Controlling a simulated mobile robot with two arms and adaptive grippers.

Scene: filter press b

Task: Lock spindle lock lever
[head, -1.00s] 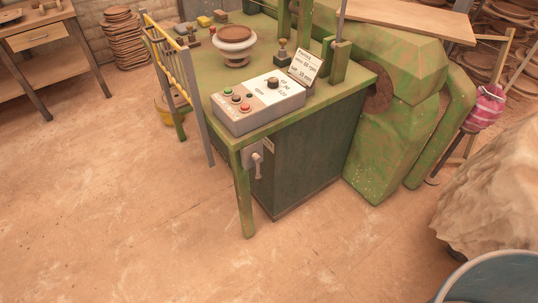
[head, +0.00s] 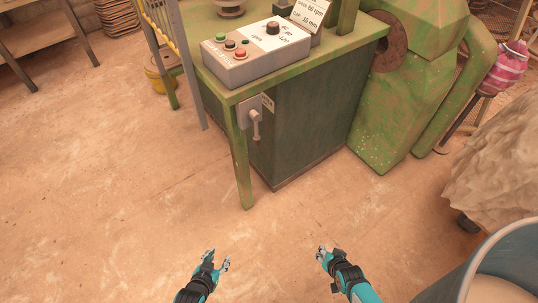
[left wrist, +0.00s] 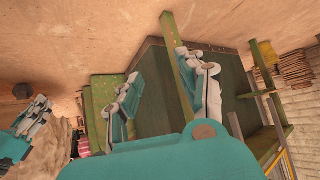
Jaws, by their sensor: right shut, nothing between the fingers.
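The spindle lock lever (head: 256,127) is a small pale grey handle hanging down from a grey plate (head: 244,113). The plate sits at the front corner of the green machine table (head: 229,92), below the control box. My left gripper (head: 219,258) is open and empty, low in the head view, below and apart from the lever. Its spread fingers (left wrist: 163,80) show in the left wrist view, with the table's green leg (left wrist: 180,65) behind them; I cannot make out the lever there. My right gripper (head: 320,251) is shut and empty, lower right of the lever.
The control box (head: 256,50) with buttons and a knob stands on the table. A dark green cabinet (head: 305,115) is below the tabletop. A blue barrel (head: 495,262) and a pale lump (head: 500,175) are at the right. The floor before the table is clear.

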